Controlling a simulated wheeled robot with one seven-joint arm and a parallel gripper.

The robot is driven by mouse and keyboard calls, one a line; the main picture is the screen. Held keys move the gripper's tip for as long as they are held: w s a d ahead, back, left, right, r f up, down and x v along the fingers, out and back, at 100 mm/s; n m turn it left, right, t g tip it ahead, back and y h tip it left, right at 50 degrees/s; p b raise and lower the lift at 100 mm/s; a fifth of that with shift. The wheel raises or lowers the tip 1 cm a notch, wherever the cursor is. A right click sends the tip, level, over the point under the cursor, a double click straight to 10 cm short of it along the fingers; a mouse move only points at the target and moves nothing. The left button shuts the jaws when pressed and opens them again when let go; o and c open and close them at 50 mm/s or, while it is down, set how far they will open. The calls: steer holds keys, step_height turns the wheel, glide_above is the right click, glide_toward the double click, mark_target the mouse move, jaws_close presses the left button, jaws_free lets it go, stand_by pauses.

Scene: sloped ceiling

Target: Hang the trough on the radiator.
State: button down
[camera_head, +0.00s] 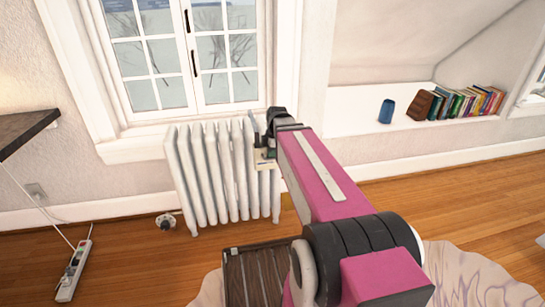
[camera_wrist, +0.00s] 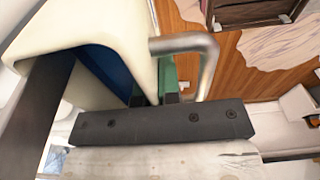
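The white ribbed radiator (camera_head: 205,175) stands under the window. My gripper (camera_head: 264,152) is at its upper right end, at the end of my pink arm. A small cream piece shows at the gripper there, apparently part of the trough (camera_head: 263,163); my arm hides much of that spot. In the wrist view, the cream trough (camera_wrist: 85,30) fills the upper left, with a blue surface under its edge and a bent metal rod (camera_wrist: 205,50) beside it. My gripper (camera_wrist: 155,98) appears shut on the trough's wall. Whether the trough touches the radiator cannot be told.
A window with a white sill (camera_head: 145,142) is above the radiator. A valve (camera_head: 166,221) sits at its lower left. A dark slatted item (camera_head: 255,275) is on the floor in front. A blue cup (camera_head: 386,111) and books (camera_head: 465,102) stand in the right recess.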

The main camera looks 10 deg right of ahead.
steer(key=shift+w+f, duration=0.6)
steer(key=shift+w, duration=4.95)
steer(key=shift+f, duration=2.8)
steer(key=c, duration=1.2)
jaws_free()
steer(key=shift+c, duration=0.2)
step_height(320, 180, up, 11)
steer(key=d, duration=0.1)
steer(key=shift+d, duration=0.15)
steer(key=shift+f, duration=0.15)
